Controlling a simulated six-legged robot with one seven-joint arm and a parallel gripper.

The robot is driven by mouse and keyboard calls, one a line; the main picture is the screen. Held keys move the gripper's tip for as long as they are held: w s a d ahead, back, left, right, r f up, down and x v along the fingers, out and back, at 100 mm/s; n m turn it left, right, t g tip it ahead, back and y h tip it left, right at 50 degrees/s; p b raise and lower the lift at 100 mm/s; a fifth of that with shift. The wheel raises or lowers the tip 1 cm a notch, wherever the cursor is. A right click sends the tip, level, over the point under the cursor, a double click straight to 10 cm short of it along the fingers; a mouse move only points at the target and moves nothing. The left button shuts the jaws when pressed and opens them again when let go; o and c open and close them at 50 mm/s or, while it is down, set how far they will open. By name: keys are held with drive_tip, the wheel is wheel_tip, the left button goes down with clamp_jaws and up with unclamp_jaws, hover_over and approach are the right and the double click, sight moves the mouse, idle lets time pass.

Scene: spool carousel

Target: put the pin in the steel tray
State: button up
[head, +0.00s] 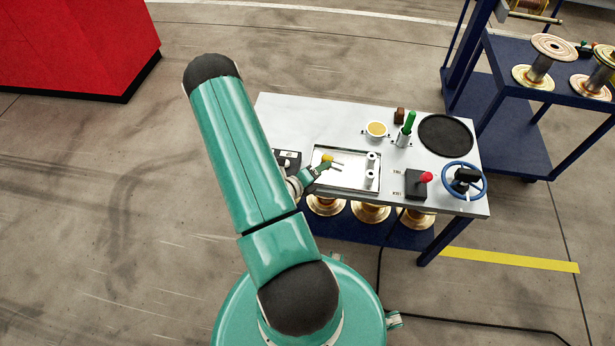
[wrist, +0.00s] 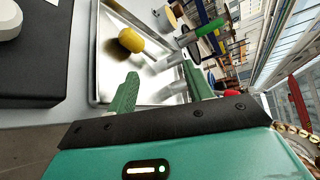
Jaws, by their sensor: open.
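The steel tray (head: 345,179) is a shallow rectangle on the light table; it also fills the middle of the wrist view (wrist: 153,88). A yellow rounded piece (head: 327,158) is at its left side; in the wrist view it (wrist: 131,40) lies beyond my fingers, apart from them. A green upright piece (head: 410,120) stands in a metal holder right of the tray, also visible in the wrist view (wrist: 210,28). I cannot tell for certain which is the pin. My gripper (head: 323,168) is open over the tray's left part, its fingers (wrist: 160,70) apart and nothing between them.
Two pale cylinders (head: 371,177) stand at the tray's right end. A yellow-topped cup (head: 376,129), a black disc (head: 446,136), a red-knobbed lever box (head: 418,185) and a blue handwheel (head: 464,181) occupy the table's right. A blue spool rack (head: 500,125) stands beyond.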

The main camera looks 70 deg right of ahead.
drive_tip(key=v, duration=1.3)
drive_tip(key=shift+a, duration=0.15)
